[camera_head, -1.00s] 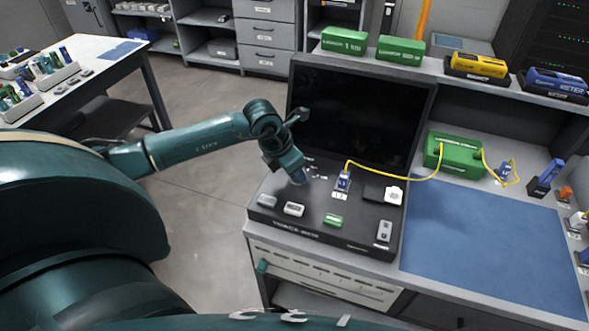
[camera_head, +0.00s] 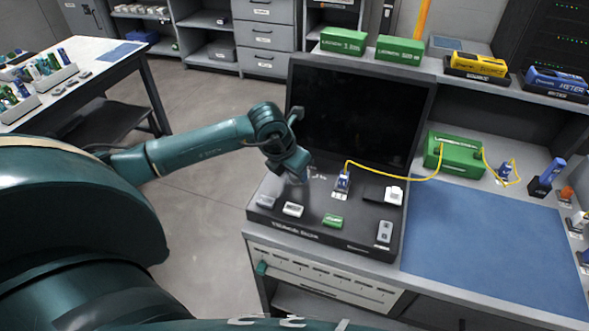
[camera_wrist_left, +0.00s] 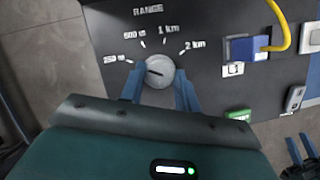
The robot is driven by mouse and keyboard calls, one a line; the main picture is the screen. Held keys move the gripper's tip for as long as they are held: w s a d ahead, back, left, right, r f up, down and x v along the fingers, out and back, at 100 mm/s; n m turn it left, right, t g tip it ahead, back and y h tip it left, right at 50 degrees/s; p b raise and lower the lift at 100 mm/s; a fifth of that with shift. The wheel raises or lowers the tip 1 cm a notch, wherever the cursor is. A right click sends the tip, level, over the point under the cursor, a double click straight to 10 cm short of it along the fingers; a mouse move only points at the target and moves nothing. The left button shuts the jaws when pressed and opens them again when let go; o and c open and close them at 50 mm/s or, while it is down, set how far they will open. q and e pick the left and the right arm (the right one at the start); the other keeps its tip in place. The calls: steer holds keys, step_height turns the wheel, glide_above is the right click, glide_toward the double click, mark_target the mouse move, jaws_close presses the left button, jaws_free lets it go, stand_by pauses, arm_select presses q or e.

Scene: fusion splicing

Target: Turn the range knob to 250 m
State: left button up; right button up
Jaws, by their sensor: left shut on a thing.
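The range knob (camera_wrist_left: 158,71) is a round grey dial on the tester's black panel (camera_wrist_left: 105,18). The labels 250 m, 500 m, 1 km and 2 km arc around it. Its dark pointer line lies toward the left, close to the 250 m mark. My left gripper (camera_wrist_left: 159,88) is shut on the knob, one blue finger on each side. In the head view my left gripper (camera_head: 300,172) hides the knob. Two dark blue prongs at the lower right of the wrist view look like my right gripper (camera_wrist_left: 301,148), fingers apart and empty.
A yellow cable (camera_head: 425,179) runs from the blue connector (camera_head: 343,182) on the panel to a green box (camera_head: 455,152). A raised black screen (camera_head: 355,112) stands behind the panel. A green button (camera_head: 333,220) is nearby. The blue mat (camera_head: 490,250) is clear.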

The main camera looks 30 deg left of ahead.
arm_select(q)
steer(key=o, duration=1)
steer(key=b+v, duration=0.1)
steer(key=v, duration=1.2)
steer(key=shift+r, duration=0.1)
